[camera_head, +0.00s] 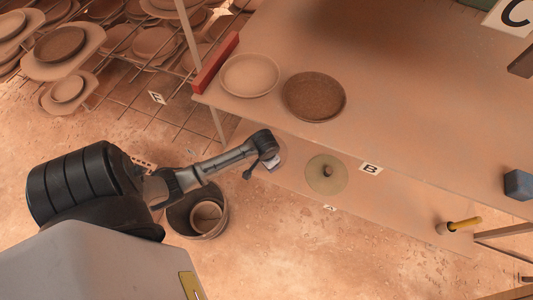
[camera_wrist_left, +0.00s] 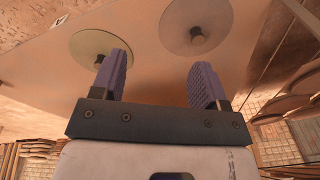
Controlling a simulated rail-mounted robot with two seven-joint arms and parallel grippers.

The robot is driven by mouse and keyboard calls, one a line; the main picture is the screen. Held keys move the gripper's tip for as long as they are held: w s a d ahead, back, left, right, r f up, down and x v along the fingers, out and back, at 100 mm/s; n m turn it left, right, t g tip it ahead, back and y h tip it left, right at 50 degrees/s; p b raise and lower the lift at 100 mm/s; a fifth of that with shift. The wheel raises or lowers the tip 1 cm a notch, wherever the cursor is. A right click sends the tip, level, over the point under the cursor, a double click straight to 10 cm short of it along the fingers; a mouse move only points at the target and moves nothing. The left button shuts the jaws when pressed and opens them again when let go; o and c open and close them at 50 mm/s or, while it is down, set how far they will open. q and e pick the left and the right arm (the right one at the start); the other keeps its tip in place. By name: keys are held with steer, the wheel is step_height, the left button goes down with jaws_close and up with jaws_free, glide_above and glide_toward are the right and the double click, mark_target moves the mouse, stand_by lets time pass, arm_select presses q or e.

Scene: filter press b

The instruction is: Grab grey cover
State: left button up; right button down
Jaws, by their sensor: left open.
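The grey cover (camera_wrist_left: 182,12) is a flat round disc with a small knob, lying on the lower shelf in the left wrist view, up and to the right. In the head view it is mostly hidden behind my left arm's end. A yellow-green round cover (camera_head: 318,184) with a dark knob lies to its right on the same shelf; it also shows at upper left in the left wrist view (camera_wrist_left: 88,48). My left gripper (camera_wrist_left: 160,60) is open and empty, its purple fingers apart and short of both knobs. In the head view its wrist (camera_head: 263,145) is over the grey cover. My right gripper is not in view.
A pale plate (camera_head: 250,75) and a brown plate (camera_head: 314,97) sit on the upper table, beside a red block (camera_head: 215,63). A bucket (camera_head: 181,219) stands below my left arm. A yellow-handled tool (camera_head: 463,224) lies at right. Racks of plates (camera_head: 62,44) stand at upper left.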

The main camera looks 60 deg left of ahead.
arm_select(q)
steer(key=w+a+f+n+b, duration=0.2)
steer(key=w+a+f+b, duration=0.2)
steer(key=a+f+b, duration=0.45)
steer(key=w+a+f+n+g, duration=0.1)
steer(key=w+a+f+n, duration=0.2)
steer(key=a, duration=0.4)
steer(key=shift+n+h, duration=0.3)
steer(key=shift+h, duration=0.1)
steer(key=f+b, duration=0.1)
steer(key=f, duration=0.1)
steer(key=f+b, duration=0.2)
steer(key=w+f+b, duration=0.1)
steer(key=f+b, duration=0.1)
steer(key=shift+f, duration=0.35)
steer(key=shift+f+b, duration=0.35)
steer(key=shift+f, duration=0.05)
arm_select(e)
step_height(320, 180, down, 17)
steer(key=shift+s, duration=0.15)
arm_select(q)
steer(key=f+b, duration=0.4)
steer(key=f, duration=0.1)
steer(key=shift+w+d+f+b, duration=0.15)
steer(key=shift+w+b, duration=0.1)
steer(key=shift+b, duration=0.15)
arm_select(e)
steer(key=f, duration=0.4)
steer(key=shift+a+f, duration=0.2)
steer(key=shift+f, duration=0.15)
